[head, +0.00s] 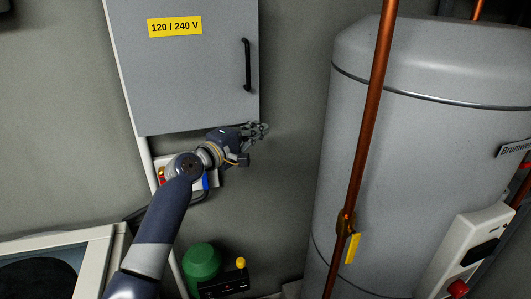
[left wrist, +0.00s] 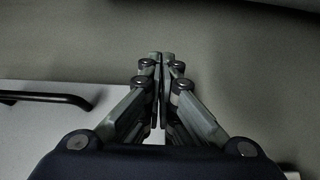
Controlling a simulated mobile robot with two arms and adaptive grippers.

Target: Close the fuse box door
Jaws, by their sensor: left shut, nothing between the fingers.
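The grey fuse box door (head: 190,75) fills the upper left of the head view, with a yellow "120 / 240 V" label (head: 174,27) and a black upright handle (head: 247,64) near its right edge. I see no clear gap at its edges, so I cannot tell if it is fully shut. My left gripper (head: 262,130) is just below the door's lower right corner, shut and empty. In the left wrist view, the shut fingers (left wrist: 160,60) point at bare wall, with the door (left wrist: 45,135) and handle (left wrist: 48,97) to their left. My right gripper is out of view.
A large grey tank (head: 420,150) stands at the right, with a copper pipe (head: 372,110) and yellow valve handle (head: 353,248) before it. A green bottle-like object (head: 202,262) is low down. A pale-framed box (head: 105,250) is lower left. Bare wall lies between door and tank.

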